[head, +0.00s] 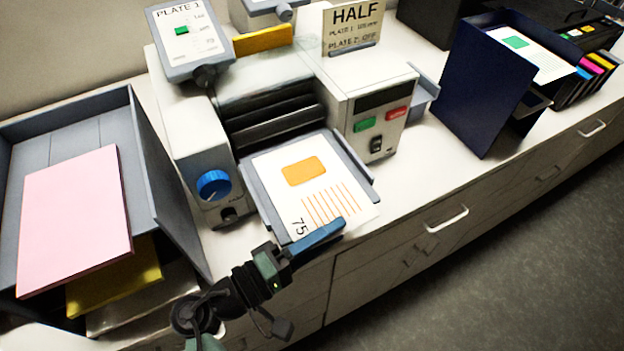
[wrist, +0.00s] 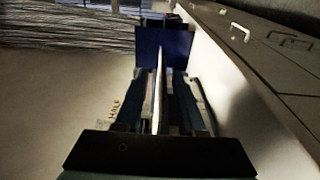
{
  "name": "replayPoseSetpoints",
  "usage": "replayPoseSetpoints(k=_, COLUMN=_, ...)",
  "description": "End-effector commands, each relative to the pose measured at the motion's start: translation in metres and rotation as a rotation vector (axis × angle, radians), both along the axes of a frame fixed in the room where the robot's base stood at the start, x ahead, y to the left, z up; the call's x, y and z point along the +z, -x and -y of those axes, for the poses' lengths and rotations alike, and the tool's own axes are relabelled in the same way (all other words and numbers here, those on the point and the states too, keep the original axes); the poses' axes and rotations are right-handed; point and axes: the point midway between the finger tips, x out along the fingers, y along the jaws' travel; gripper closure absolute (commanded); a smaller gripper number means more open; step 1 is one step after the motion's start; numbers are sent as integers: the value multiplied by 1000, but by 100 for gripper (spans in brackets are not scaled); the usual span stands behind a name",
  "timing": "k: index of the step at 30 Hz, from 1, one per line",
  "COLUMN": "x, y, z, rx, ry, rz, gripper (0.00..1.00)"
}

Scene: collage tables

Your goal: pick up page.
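The page (head: 311,193) is white, with an orange rectangle, orange lines and the number 75. It lies on the grey front tray (head: 263,206) of a white machine, its near edge reaching to my gripper. My gripper (head: 318,243) is at the page's near right corner, one blue finger showing over the edge. In the wrist view, a thin pale edge (wrist: 158,85), seemingly the page seen edge-on, stands between the two fingers of my gripper (wrist: 163,92). The fingers look apart, with a gap beside that edge. The lower finger is hidden in the head view.
The white machine (head: 190,140) has a blue knob and green and red buttons. A grey bin (head: 160,165) with pink and yellow sheets stands left. A navy holder (head: 485,90) with another printed sheet stands right. Drawers with handles (head: 446,219) line the counter's front.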

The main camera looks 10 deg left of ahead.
Motion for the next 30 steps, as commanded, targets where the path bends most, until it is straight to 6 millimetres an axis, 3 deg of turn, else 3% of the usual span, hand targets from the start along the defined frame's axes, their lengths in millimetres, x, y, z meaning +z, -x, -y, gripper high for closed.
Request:
replayPoseSetpoints(k=2, x=0, y=0, z=0, rx=0, ry=0, rz=0, gripper=61)
replayPoseSetpoints(k=9, x=0, y=0, z=0, rx=0, ry=1, rz=1, gripper=100)
replayPoseSetpoints(k=24, x=1, y=0, z=0, rx=0, ry=0, rz=1, gripper=100)
replayPoseSetpoints(k=30, x=23, y=0, z=-1, rx=1, ry=-2, rz=6, gripper=100)
